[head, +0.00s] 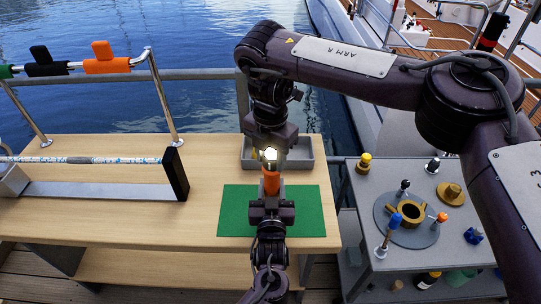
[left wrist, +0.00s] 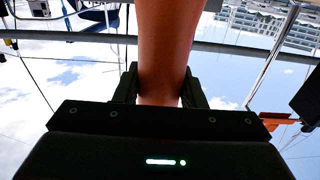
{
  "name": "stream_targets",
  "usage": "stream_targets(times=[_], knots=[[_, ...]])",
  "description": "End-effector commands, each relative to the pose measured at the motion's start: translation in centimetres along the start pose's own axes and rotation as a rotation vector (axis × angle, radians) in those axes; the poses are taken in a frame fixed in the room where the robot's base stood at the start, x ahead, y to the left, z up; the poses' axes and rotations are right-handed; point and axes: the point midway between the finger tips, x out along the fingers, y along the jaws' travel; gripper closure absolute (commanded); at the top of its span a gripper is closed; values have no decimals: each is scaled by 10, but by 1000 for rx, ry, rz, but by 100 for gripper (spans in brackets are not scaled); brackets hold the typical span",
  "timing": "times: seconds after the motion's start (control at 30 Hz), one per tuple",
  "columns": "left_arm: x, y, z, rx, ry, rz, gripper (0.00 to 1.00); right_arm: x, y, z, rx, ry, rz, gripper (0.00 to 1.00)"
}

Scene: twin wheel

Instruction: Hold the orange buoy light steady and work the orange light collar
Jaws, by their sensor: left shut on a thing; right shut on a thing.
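The orange buoy light (head: 271,182) stands upright above the green mat, with a bright glowing lamp (head: 270,154) at its top. My left gripper (head: 271,200) comes up from the bottom and is shut on its lower part. In the left wrist view the orange body (left wrist: 167,45) rises between the two dark fingers (left wrist: 160,88). My right gripper (head: 271,152) comes down from above and is shut at the top of the buoy light, around the lamp. The orange light collar is mostly hidden there by the fingers, so its turn cannot be read.
A green mat (head: 230,212) lies on the wooden table (head: 110,220), with a grey tray (head: 306,153) behind. A striped rod (head: 100,160) on a stand is at left. Coloured handles (head: 106,65) hang on a rail. A grey side table (head: 360,210) at right holds a round fixture and several small parts.

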Motion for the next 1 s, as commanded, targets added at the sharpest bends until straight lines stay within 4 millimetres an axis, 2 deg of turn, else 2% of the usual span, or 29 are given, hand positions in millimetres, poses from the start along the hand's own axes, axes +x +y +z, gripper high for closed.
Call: stream_targets(times=[1.0], knots=[[0, -3, 2, 2, -5, -5, 91, 1, -1, 1, 96, -2, -4, 82]])
